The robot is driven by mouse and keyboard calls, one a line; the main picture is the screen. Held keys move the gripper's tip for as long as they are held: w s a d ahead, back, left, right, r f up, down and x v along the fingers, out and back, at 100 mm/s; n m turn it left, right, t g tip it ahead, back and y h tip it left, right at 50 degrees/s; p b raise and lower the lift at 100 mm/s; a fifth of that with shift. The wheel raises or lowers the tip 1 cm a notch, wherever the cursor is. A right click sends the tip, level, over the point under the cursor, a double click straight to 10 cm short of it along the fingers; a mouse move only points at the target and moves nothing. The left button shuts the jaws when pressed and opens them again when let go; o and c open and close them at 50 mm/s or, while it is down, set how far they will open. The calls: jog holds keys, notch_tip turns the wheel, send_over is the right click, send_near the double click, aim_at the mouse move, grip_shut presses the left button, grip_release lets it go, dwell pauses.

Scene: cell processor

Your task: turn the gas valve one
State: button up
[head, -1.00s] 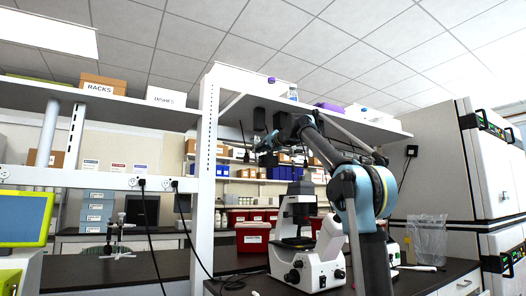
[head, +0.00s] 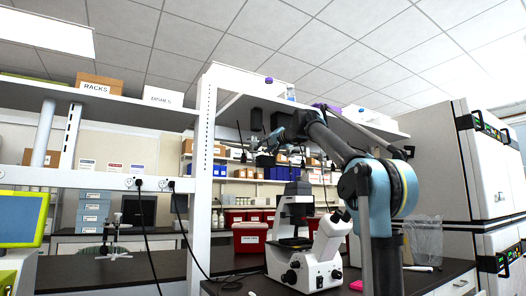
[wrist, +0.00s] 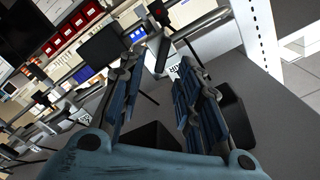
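My gripper (head: 266,157) is raised under the upper shelf, above and behind the microscope, in the head view. In the wrist view my gripper (wrist: 157,60) has its two blue-grey fingers apart, and nothing is clearly held between them. A dark upright piece (wrist: 163,55) shows beyond the gap between the fingertips; I cannot tell its depth or whether it touches them. I cannot pick out gas valve one with certainty. A small fixture with pale side arms (head: 115,242) stands on the left back bench, but I cannot tell if it is a valve.
Dark boxes (head: 256,119) hang under the upper shelf (head: 345,124), close to my gripper. A white shelf post (head: 203,170) stands to its left. A white microscope (head: 304,255) and a red container (head: 250,237) stand on the bench below. A tall cabinet (head: 440,160) is at the right.

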jog(key=v, duration=0.5)
jog(key=shift+s+d, duration=0.15)
dwell(0.4)
